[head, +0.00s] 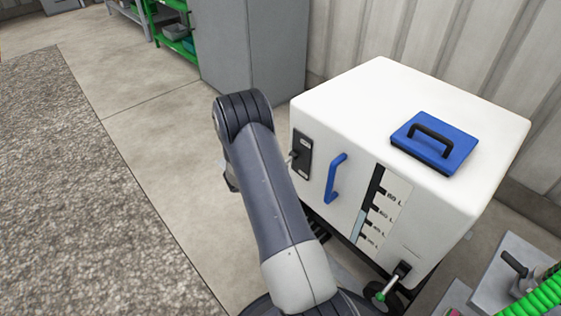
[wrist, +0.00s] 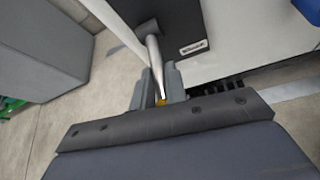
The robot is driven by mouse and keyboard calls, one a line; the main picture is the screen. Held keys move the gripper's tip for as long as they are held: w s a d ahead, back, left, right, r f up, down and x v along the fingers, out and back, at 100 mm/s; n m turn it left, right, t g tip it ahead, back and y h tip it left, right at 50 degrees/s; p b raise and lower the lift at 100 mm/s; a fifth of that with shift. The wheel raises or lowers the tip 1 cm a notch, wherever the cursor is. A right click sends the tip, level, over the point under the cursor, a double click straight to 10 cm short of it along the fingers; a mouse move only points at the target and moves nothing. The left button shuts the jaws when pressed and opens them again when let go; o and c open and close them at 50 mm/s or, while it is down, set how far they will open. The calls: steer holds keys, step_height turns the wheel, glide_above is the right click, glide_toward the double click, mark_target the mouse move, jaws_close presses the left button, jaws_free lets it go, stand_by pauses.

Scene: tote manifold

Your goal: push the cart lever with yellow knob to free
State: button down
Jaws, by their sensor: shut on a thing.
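The cart (head: 345,105) is a white box tank. On its front left is a dark lever plate (head: 304,143) with small labels. In the wrist view, the silver lever (wrist: 153,50) comes out of the dark plate (wrist: 165,15) and slants down to my gripper (wrist: 160,98). A bit of the yellow knob (wrist: 161,102) shows between the two grey fingers, which are shut on it. A plate label is too blurred to read. In the head view my arm hides most of the gripper and the knob.
A blue handle (head: 334,178) and a level gauge (head: 367,205) are on the cart's front. A blue lid (head: 440,150) is on top. A grey cabinet (head: 250,45) stands behind. Bare floor (head: 150,160) lies left of my arm. A green hose (head: 540,297) is at lower right.

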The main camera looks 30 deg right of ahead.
step_height(320, 180, up, 2)
steer(key=y+p, duration=0.2)
steer(key=p, duration=0.2)
steer(key=shift+a+y, duration=0.15)
steer(key=shift+y, duration=0.25)
steer(key=r+y+p, duration=0.1)
steer(key=y+p, duration=0.1)
steer(key=p, duration=0.3)
steer(key=shift+r+g, duration=0.1)
steer(key=shift+g, duration=0.2)
steer(key=y+p, duration=0.1)
steer(key=p, duration=0.3)
steer(key=shift+w+r, duration=0.1)
steer(key=shift+r, duration=0.2)
steer(key=y+p, duration=0.1)
steer(key=p, duration=0.3)
steer(key=shift+d+r, duration=0.3)
steer(key=shift+w+d+r+m+g+y+p, duration=0.15)
steer(key=shift+y+p, duration=0.15)
steer(key=shift+p, duration=0.75)
steer(key=shift+s+d+m+g+y+p, duration=0.1)
steer(key=shift+y+p, duration=0.2)
steer(key=shift+p, duration=0.7)
steer(key=shift+w+d+r+m+g+y+p, duration=0.15)
steer(key=shift+y+p, duration=0.15)
steer(key=shift+p, duration=0.75)
steer(key=shift+s+a, duration=0.1)
